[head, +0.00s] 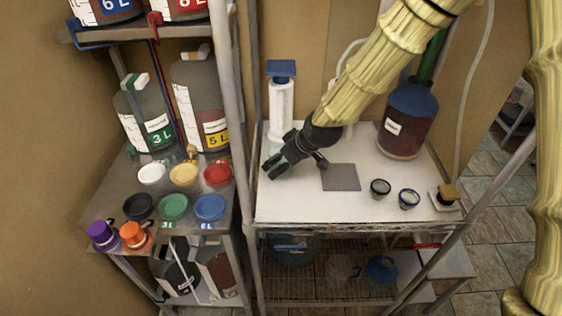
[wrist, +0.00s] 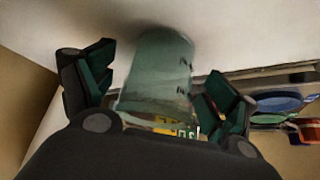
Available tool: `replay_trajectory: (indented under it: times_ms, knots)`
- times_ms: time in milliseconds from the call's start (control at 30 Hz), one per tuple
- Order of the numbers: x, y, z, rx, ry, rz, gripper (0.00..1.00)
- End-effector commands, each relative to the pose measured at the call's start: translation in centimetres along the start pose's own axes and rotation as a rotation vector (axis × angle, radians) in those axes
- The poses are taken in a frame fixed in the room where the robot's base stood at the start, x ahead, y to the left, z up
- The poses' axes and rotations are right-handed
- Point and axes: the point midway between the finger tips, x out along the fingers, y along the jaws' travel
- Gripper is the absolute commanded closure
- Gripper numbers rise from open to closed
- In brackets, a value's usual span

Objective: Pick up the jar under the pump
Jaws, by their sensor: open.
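My gripper (head: 291,158) is open and low over the white bench top, in front of the white pump (head: 281,105) with the blue top. In the wrist view, a clear greenish glass jar (wrist: 155,75) stands between the two spread fingers of my gripper (wrist: 158,82), with a gap visible on the left side. In the head view only a small pale green part of the jar (head: 275,147) shows beside my gripper; the rest is hidden.
A grey square mat (head: 341,177) and two small dark-rimmed jars (head: 380,187) (head: 409,199) lie right of my gripper. A large blue-topped bottle (head: 406,122) stands behind them. A metal post (head: 235,90) and a shelf of coloured lids (head: 174,207) are on the left.

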Motion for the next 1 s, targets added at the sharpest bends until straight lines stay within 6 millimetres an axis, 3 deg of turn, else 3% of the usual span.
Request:
replay_trajectory:
  times_ms: [367, 700, 1000]
  knots:
    - [0.68, -0.05, 0.05, 0.000, -0.001, 0.000, 0.13]
    - [0.66, -0.04, 0.04, 0.000, -0.001, 0.000, 0.71]
    - [0.56, -0.02, -0.07, 0.000, 0.001, 0.000, 0.73]
